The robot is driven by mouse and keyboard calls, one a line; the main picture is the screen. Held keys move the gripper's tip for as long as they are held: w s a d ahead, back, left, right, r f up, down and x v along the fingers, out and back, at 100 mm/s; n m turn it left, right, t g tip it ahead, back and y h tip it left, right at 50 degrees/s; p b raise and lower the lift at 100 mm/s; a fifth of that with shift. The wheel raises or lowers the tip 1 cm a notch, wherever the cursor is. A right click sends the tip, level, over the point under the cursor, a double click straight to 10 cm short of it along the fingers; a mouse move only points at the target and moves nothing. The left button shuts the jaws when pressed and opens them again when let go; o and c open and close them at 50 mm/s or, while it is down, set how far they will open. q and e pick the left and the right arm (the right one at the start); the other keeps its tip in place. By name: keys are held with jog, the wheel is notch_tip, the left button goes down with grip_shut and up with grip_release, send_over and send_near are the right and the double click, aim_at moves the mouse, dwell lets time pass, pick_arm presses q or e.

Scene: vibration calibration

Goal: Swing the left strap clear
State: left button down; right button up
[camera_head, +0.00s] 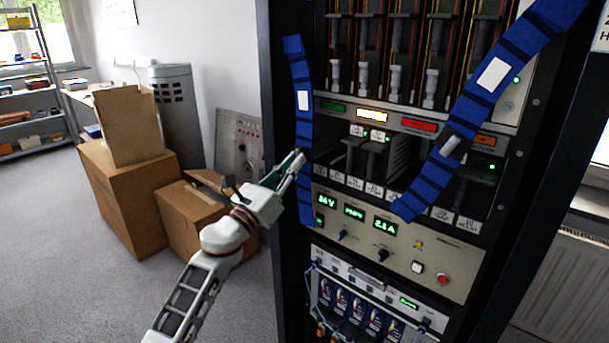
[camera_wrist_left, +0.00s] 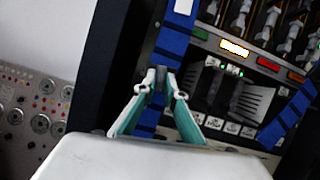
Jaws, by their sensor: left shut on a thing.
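The left strap (camera_head: 303,130) is a blue segmented band with a white patch, hanging nearly straight down along the left edge of the rack. My left gripper (camera_head: 298,160) is at its lower half, with the fingers shut on it. In the left wrist view the fingertips (camera_wrist_left: 158,80) meet on a small grey piece in front of the blue strap (camera_wrist_left: 170,45). The right strap (camera_head: 460,125), also blue with a white patch, slants across the rack from upper right to lower middle. My right gripper does not show.
The rack (camera_head: 400,210) holds modules, green displays and a red button. Cardboard boxes (camera_head: 125,195), a grey cylinder (camera_head: 178,110) and a panel with dials (camera_head: 238,145) stand left of it. Shelves (camera_head: 30,90) are at far left. Open grey floor (camera_head: 60,270) lies in front of the boxes.

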pick_arm(q)
jog(key=w+a+m+b, duration=0.1)
jog(key=w+a+m+h+b, duration=0.1)
jog(key=a, duration=0.1)
jog(key=shift+w+a+m+g+b, duration=0.2)
jog(key=shift+m+g+b, duration=0.1)
jog(key=shift+g+b, duration=0.1)
jog(key=c, duration=2.1)
grip_release()
jog(key=v, duration=1.2)
jog(key=shift+f, duration=0.15)
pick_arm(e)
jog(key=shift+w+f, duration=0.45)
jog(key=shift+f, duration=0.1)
